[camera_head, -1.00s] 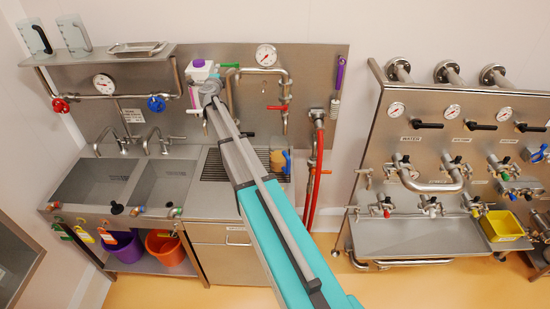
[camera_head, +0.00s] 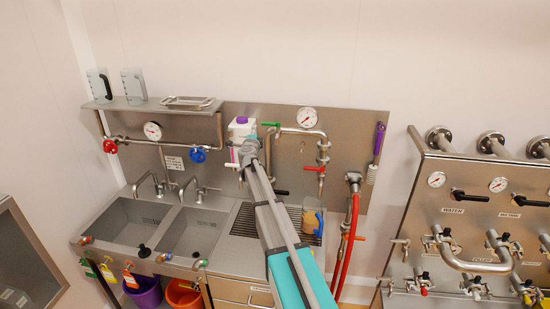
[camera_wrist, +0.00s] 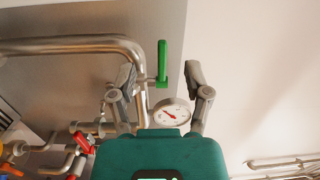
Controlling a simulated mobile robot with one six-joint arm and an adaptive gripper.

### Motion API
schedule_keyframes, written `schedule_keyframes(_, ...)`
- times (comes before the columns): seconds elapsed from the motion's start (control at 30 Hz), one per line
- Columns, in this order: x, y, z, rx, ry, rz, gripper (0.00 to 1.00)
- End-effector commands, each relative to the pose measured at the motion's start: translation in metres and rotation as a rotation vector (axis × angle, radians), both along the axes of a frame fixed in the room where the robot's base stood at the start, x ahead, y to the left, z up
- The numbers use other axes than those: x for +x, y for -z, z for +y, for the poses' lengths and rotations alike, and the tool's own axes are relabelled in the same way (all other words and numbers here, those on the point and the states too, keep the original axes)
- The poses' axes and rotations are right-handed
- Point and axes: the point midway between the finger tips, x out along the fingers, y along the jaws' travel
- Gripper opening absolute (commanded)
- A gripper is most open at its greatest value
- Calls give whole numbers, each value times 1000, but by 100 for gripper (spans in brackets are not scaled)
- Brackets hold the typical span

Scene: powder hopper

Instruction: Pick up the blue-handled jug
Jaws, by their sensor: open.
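The blue-handled jug (camera_head: 310,214) stands on the right part of the sink unit's ribbed drainboard in the head view. Its body looks tan and see-through, and its blue handle faces right. My arm passes close to its left. My gripper (camera_head: 246,158) is at the far end of the arm, up and left of the jug, in front of the back panel and pipework. In the wrist view my gripper (camera_wrist: 159,70) is open, with its two fingers apart and nothing between them in hold. The jug does not show in the wrist view.
A white bottle with a purple cap (camera_head: 241,128) stands behind my gripper. A bent steel pipe (camera_head: 292,131) with a green-handled valve (camera_wrist: 162,63) and gauge (camera_wrist: 171,113) is close by. A red hose (camera_head: 350,240) hangs right of the jug. Two clear jugs stand on the shelf (camera_head: 150,104).

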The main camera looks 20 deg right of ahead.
Motion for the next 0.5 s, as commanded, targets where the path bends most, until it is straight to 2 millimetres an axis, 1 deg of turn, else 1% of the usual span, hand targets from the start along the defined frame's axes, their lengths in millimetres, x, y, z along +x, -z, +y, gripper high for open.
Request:
schedule_keyframes(0.03, -6, 8, 11, -26, -38, 7, 63)
schedule_keyframes(0.17, -17, 24, 46, -122, -176, 39, 63)
schedule_keyframes(0.27, -31, 43, 79, -214, -307, 82, 63)
schedule_keyframes(0.3, -37, 52, 94, -252, -363, 104, 63)
schedule_keyframes(0.37, -49, 67, 116, -310, -448, 141, 63)
schedule_keyframes(0.4, -57, 78, 130, -350, -505, 169, 63)
schedule_keyframes(0.47, -71, 96, 150, -406, -588, 215, 63)
schedule_keyframes(0.5, -81, 109, 162, -441, -641, 248, 63)
